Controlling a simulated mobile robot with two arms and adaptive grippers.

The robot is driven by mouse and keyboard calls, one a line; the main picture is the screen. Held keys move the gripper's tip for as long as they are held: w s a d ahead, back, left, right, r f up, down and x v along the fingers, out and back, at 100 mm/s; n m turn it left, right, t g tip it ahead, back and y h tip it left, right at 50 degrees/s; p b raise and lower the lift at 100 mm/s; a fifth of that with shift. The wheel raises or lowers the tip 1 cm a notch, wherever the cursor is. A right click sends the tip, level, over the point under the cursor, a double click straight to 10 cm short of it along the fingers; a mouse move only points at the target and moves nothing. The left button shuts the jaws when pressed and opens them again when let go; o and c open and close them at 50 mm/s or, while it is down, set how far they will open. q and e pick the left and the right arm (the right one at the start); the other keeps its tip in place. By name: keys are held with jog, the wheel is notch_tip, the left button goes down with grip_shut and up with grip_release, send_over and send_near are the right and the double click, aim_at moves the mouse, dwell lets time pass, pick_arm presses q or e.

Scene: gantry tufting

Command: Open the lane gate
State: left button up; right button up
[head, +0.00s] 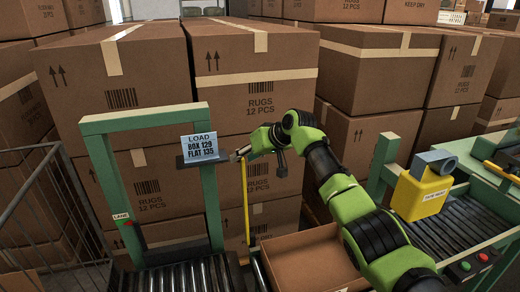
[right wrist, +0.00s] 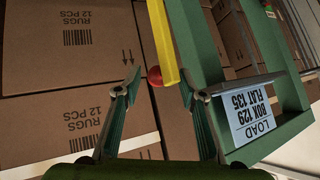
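A slim yellow bar (head: 245,205), which looks like the lane gate's arm, stands upright just right of the green frame (head: 213,190) over the roller lane. The right wrist view shows the yellow bar (right wrist: 163,45) with a red ball knob (right wrist: 155,76) beside its end. My right gripper (head: 240,155) is at the bar's upper end, near the load sign. In the right wrist view my right gripper (right wrist: 159,90) is open, its fingertips on either side of the knob and bar end, with gaps showing. My left gripper is not in view.
A blue load sign (head: 199,146) reading BOX 129, FLAT 135 sits close to my right gripper. Rollers (head: 180,277) lie below the frame. An open carton (head: 305,258), a yellow device (head: 421,193) and a second conveyor are at right. Stacked rug boxes (head: 120,80) fill the back.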

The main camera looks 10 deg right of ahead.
jog(key=v, duration=0.9)
jog(key=shift+d+f, duration=0.1)
